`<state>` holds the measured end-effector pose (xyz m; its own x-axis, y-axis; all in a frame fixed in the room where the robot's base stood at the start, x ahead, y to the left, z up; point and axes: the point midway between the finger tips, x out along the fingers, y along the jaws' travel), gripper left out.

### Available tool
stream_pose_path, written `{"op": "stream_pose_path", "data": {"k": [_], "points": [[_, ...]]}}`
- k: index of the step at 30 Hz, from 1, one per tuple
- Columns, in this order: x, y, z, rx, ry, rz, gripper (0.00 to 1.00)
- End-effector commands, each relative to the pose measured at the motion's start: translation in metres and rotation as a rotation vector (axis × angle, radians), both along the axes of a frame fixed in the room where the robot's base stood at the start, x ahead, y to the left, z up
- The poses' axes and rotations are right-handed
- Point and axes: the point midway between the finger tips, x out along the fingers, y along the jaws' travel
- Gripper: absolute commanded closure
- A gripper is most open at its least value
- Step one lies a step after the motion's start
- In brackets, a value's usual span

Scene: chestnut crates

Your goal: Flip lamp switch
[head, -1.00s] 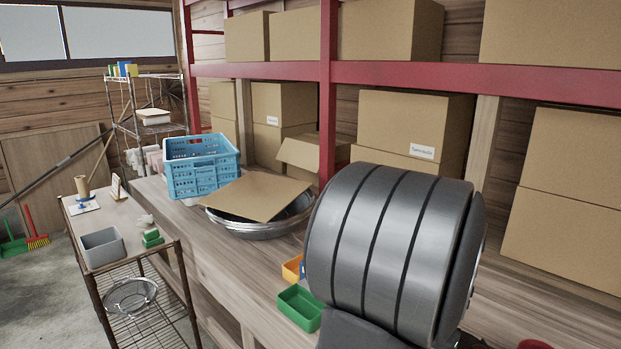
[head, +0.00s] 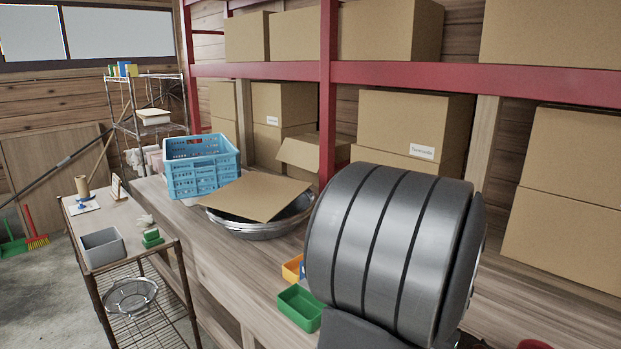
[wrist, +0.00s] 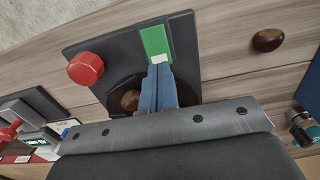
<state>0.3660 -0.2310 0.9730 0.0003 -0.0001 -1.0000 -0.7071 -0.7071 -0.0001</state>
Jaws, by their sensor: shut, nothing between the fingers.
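In the wrist view a dark panel (wrist: 104,52) lies on the wooden bench. It carries a green rectangular piece (wrist: 155,40) with a white end, which may be the lamp switch. A red knob (wrist: 86,68) stands at the panel's left. My gripper (wrist: 160,68) has blue fingers, shut together and empty. Their tips are at the white end of the green piece; I cannot tell whether they touch it. A brown round thing (wrist: 130,100) is partly hidden beside the fingers. No lamp can be made out. The head view does not show the panel or my gripper.
A chestnut (wrist: 268,40) lies on the bench right of the panel. Other small items crowd the wrist view's lower left. In the head view, green (head: 300,308) and orange (head: 291,269) trays, a metal bowl (head: 262,228) and a blue crate (head: 202,170) stand on the bench.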

Motion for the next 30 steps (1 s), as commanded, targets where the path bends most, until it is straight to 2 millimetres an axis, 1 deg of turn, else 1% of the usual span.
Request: {"op": "stream_pose_path", "data": {"k": [30], "points": [[0.0, 0.0, -0.016, 0.001, 0.001, 0.0, 1.0]]}}
